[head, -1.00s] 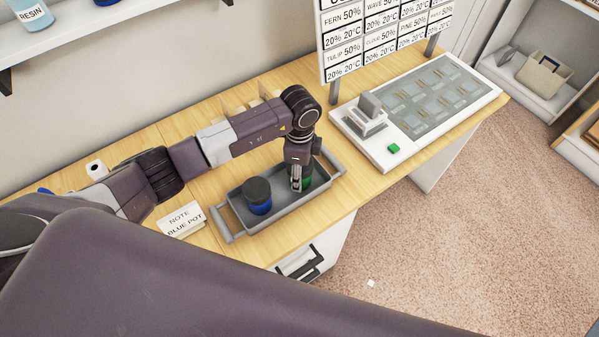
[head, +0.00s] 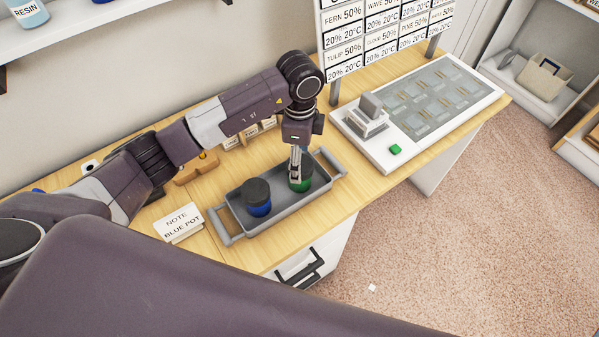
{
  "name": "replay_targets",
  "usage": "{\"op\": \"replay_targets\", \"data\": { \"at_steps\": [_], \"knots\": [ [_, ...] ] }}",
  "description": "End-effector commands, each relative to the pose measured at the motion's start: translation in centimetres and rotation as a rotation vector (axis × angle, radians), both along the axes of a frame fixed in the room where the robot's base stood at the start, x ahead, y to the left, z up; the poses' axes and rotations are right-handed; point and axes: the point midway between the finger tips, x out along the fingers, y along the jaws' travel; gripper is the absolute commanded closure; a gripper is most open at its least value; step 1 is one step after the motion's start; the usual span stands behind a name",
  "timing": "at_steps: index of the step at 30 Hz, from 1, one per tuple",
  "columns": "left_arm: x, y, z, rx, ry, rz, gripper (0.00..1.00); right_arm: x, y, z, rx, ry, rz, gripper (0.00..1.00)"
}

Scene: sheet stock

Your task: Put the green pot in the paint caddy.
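The green pot (head: 303,186) with a dark lid stands at the right end of a grey two-handled tray (head: 228,222) on the bench. My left gripper (head: 295,178) points down at it, its fingers in front of the lid and hiding part of it. I cannot tell whether the fingers grip the pot. A blue pot (head: 258,208) with a dark lid stands in the tray's left part. A beige carrier with a handle (head: 542,79), possibly the paint caddy, sits on a shelf at the far right. My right gripper is not in view.
A note card (head: 181,222) reading "BLUE POT" stands left of the tray. A white panel device (head: 375,150) with a green button (head: 396,149) and a label board (head: 385,45) are at the right. Open floor (head: 440,240) lies between bench and shelves.

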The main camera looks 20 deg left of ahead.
Motion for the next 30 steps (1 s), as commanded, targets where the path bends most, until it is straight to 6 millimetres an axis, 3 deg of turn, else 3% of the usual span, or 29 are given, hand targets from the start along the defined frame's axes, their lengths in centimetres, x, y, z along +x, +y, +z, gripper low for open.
{"op": "replay_targets", "data": {
  "at_steps": [6,10,30],
  "knots": [
    [0.1,0.0,3.5,-0.001,-0.002,0.000,0.35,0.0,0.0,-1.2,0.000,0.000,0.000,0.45],
    [0.0,0.0,4.5,0.000,-0.001,0.000,0.35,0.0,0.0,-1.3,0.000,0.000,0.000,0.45],
    [0.0,0.0,4.7,0.001,0.001,0.000,0.35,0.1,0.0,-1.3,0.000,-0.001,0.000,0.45]
  ]
}}
